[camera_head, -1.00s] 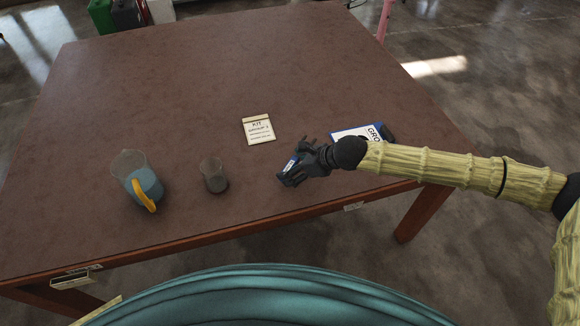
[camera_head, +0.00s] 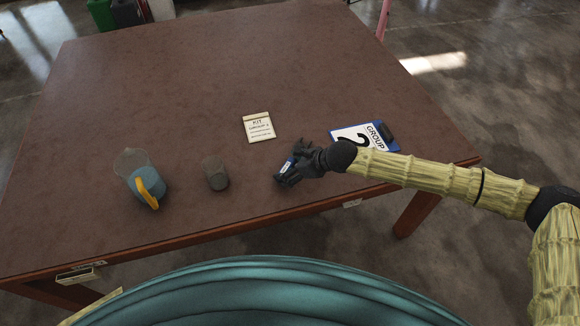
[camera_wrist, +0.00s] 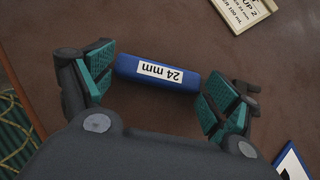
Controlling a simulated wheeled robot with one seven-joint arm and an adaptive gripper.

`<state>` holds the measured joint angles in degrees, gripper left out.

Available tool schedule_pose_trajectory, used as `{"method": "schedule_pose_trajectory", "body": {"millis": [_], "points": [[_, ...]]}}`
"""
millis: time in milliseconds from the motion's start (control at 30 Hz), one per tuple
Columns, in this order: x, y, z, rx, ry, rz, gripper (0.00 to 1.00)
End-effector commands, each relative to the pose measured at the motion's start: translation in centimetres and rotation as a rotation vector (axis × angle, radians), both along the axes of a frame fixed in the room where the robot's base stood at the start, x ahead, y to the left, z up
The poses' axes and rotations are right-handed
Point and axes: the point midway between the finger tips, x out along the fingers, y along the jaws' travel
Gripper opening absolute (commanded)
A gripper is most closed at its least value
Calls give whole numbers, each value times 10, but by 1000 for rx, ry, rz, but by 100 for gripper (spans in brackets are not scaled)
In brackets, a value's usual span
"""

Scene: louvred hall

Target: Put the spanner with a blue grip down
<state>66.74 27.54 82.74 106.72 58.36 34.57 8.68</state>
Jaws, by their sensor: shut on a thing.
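The spanner's blue grip (camera_wrist: 158,74), with a white label reading "24 mm", lies between the two teal-padded fingers of my gripper (camera_wrist: 160,88) in the wrist view. In the head view my gripper (camera_head: 290,172) is low over the table's near right part, and only a little of the blue grip (camera_head: 287,167) shows. The spanner's metal part is not visible. I cannot tell whether the spanner touches the table (camera_head: 230,60).
A "KIT" card (camera_head: 258,127) lies up and left of my gripper. A blue-edged "GROUP 2" clipboard (camera_head: 350,137) lies to the right, partly below my arm. A dark cup (camera_head: 215,174) and a jug with a yellow handle (camera_head: 142,180) stand left. The far table is clear.

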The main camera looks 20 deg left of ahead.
Motion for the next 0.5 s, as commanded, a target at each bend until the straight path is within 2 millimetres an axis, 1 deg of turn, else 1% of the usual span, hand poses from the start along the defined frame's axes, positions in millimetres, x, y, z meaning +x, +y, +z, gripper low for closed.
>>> {"method": "schedule_pose_trajectory", "body": {"millis": [67, 100, 167, 500], "points": [[0, 0, 0, 0, 0, 0, 61], [0, 0, -1, 0, 0, 0, 91], [0, 0, -1, 0, 0, 0, 100], [0, 0, -1, 0, 0, 0, 100]]}}
